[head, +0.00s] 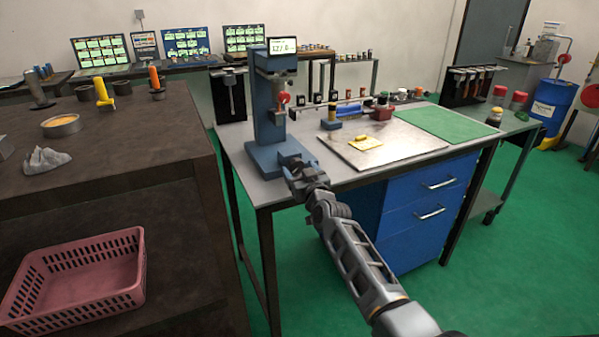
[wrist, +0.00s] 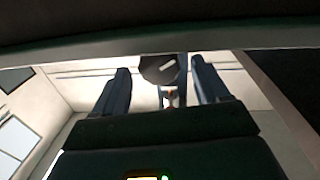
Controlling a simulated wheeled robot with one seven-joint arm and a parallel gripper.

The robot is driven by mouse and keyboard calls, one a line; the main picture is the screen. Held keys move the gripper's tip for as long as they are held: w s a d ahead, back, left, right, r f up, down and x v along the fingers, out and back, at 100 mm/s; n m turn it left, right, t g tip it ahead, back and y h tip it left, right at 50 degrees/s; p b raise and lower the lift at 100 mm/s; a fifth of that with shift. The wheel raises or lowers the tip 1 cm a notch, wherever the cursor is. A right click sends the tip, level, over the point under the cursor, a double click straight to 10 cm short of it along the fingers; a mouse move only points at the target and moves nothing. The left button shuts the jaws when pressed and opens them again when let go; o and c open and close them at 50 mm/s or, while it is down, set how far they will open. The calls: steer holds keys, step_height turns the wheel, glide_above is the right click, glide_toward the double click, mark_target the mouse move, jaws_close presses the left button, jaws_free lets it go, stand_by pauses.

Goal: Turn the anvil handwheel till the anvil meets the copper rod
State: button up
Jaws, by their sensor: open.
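The blue bench stand (head: 267,112) rises at the left end of the metal-topped table, with a small display on top. A red round part (head: 284,98) shows on its right side. My gripper (head: 292,166) is low in front of the stand's base in the head view. In the wrist view my gripper (wrist: 163,85) is open, its two dark fingers apart. A dark round disc (wrist: 160,68) with a pale mark shows between the fingers; I cannot tell whether it is the anvil handwheel, or whether the fingers touch it. I cannot make out the anvil or copper rod.
A metal plate (head: 372,150) with a yellow piece on it and a green mat (head: 445,124) lie to the right of the stand. Small parts line the table's back. A dark bench with a pink basket (head: 75,275) stands at left. Green floor separates the two.

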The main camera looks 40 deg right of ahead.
steer(key=shift+w+d, duration=0.1)
steer(key=shift+w, duration=0.05)
steer(key=c, duration=1)
steer(key=shift+m, duration=1.9)
steer(key=shift+c, duration=0.2)
